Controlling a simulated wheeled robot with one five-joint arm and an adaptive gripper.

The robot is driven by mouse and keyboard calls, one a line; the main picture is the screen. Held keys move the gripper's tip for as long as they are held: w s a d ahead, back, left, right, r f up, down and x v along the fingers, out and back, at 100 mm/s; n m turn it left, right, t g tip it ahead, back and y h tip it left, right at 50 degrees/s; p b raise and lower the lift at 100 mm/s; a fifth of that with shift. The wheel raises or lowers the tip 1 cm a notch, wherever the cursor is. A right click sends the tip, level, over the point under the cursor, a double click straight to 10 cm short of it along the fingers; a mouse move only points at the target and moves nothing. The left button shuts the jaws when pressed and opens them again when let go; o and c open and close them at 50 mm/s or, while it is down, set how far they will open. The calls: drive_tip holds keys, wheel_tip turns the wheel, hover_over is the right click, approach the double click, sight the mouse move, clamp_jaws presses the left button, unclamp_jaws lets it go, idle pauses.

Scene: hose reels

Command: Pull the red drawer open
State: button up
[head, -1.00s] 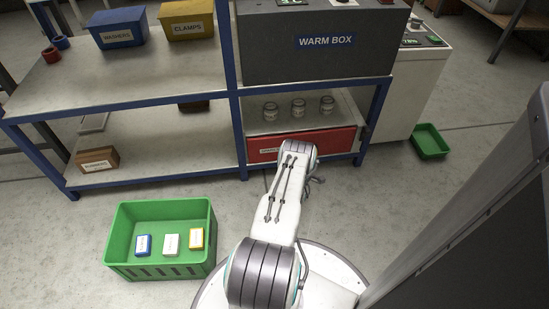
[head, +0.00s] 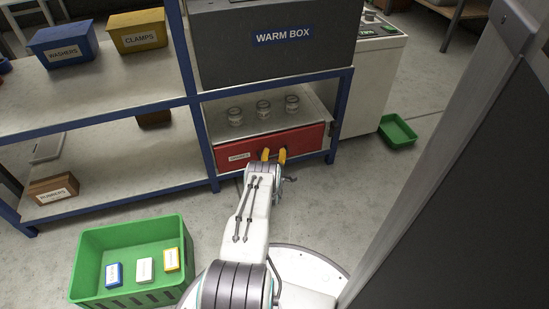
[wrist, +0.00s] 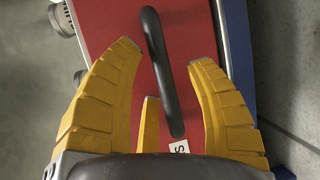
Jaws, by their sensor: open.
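The red drawer (head: 303,141) sits under the warm box in the blue-framed rack, with its front flush in the frame as far as I can see. In the wrist view its red front (wrist: 108,22) fills the middle, with a dark bar handle (wrist: 160,65). My gripper (head: 273,155) is at the drawer front in the head view. In the wrist view my gripper (wrist: 168,75) has its yellow fingers open, on either side of the handle. No finger visibly grips the handle. The handle is mostly hidden by the fingers in the head view.
Several glass jars (head: 264,108) stand on the shelf above the drawer. The grey warm box (head: 270,60) is higher up. A green crate (head: 88,262) with small boxes stands on the floor at left. A small green tray (head: 398,131) lies at right.

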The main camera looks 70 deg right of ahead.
drive_tip(key=shift+d, duration=0.15)
drive_tip(key=shift+c, duration=0.2)
clamp_jaws()
idle(0.3)
